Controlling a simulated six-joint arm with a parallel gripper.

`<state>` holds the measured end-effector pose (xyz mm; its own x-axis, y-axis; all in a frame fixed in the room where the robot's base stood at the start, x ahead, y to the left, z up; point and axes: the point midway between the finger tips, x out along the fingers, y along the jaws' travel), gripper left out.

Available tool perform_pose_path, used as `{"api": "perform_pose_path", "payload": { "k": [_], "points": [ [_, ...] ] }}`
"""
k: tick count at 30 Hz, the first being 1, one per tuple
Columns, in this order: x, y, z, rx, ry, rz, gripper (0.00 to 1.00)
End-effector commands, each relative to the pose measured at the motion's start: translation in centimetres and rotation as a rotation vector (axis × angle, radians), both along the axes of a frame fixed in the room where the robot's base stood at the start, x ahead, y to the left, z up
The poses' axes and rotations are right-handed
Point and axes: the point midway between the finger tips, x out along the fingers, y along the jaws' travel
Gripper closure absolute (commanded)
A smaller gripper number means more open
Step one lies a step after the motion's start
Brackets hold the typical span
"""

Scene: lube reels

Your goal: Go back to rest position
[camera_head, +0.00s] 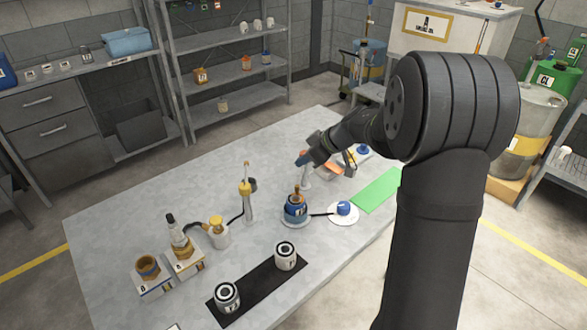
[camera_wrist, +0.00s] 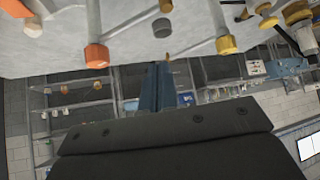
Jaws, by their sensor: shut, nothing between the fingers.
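My gripper (camera_head: 318,150) is at the end of the dark arm, raised over the back right part of the grey table (camera_head: 180,190). In the wrist view its blue-grey fingers (camera_wrist: 157,88) are together, with nothing held between them. An orange-tipped white post (camera_head: 303,172) stands just beside the gripper in the head view; an orange cap also shows in the wrist view (camera_wrist: 96,55). A blue pot with a brown top (camera_head: 295,207) stands on a round base in front of the gripper. The gripper's far side is partly hidden.
Two black-and-white cans (camera_head: 227,295) (camera_head: 285,255) stand on a black mat (camera_head: 256,290). A yellow-topped post (camera_head: 246,190), a yellow-topped pot (camera_head: 218,232) and labelled boxes (camera_head: 152,276) stand left. A green mat (camera_head: 378,190) lies right. The table's back left is clear.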

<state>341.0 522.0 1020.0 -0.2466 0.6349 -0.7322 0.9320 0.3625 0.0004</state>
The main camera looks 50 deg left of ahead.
Motion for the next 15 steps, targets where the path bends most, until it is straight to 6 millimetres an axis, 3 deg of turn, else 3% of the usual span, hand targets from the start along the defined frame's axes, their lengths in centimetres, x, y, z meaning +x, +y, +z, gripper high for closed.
{"api": "perform_pose_path", "payload": {
  "k": [6, 15],
  "points": [
    [0.64, -0.88, 1.16, 0.0, 0.0, 0.0, 1.0],
    [0.66, -0.9, 1.18, 0.0, 0.0, 0.0, 1.0]
  ]
}}
